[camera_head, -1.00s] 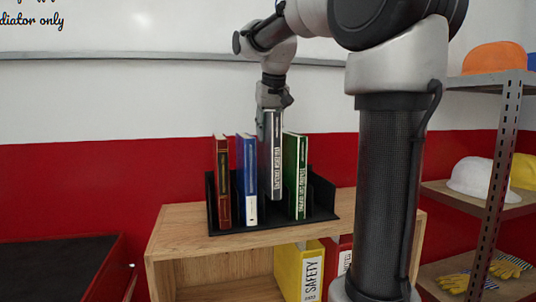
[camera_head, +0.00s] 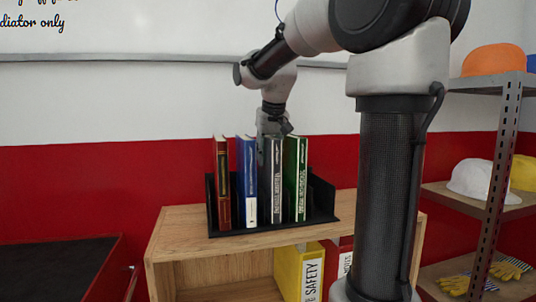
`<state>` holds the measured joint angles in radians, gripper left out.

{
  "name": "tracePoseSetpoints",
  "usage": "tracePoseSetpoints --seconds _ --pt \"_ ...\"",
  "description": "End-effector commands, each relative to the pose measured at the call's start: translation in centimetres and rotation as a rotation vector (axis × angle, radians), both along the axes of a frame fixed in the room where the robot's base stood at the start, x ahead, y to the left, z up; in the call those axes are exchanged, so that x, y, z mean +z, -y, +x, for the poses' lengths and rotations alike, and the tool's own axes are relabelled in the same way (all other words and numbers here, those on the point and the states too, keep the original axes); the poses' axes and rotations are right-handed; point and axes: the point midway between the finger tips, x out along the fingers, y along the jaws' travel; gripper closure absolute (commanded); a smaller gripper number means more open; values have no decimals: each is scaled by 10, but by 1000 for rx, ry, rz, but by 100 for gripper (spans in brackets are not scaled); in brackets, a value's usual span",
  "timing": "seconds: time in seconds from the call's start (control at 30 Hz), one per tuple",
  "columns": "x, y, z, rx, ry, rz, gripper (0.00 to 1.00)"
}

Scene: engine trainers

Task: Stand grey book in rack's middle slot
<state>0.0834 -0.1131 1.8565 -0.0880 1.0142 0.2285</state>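The grey book (camera_head: 272,180) stands about upright in the black rack (camera_head: 326,197), between the blue book (camera_head: 247,180) and the green book (camera_head: 297,178). Its lower end is down at the rack's base and its top is about level with its neighbours. It is close beside the green book; I cannot tell whether they touch. My gripper (camera_head: 270,130) is at the grey book's top edge and appears shut on it. The fingertips are largely hidden behind the books. A brown-red book (camera_head: 222,182) stands at the rack's left end.
The rack sits on a wooden shelf unit (camera_head: 190,243). A yellow binder (camera_head: 300,272) and a red binder (camera_head: 338,258) are in the compartment below. Metal shelving (camera_head: 497,170) with helmets and gloves stands at right. A dark-topped red cabinet (camera_head: 55,265) is at lower left.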

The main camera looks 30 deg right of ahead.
Motion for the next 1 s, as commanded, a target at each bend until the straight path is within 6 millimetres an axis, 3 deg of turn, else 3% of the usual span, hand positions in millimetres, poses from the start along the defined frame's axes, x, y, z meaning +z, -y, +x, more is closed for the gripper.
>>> tracePoseSetpoints --seconds 0.1,0.47,1.0 --pt "0 0 0 0 0 0 50" --pt "5 0 -1 0 1 1 50" --pt "101 -11 -38 0 3 0 50"
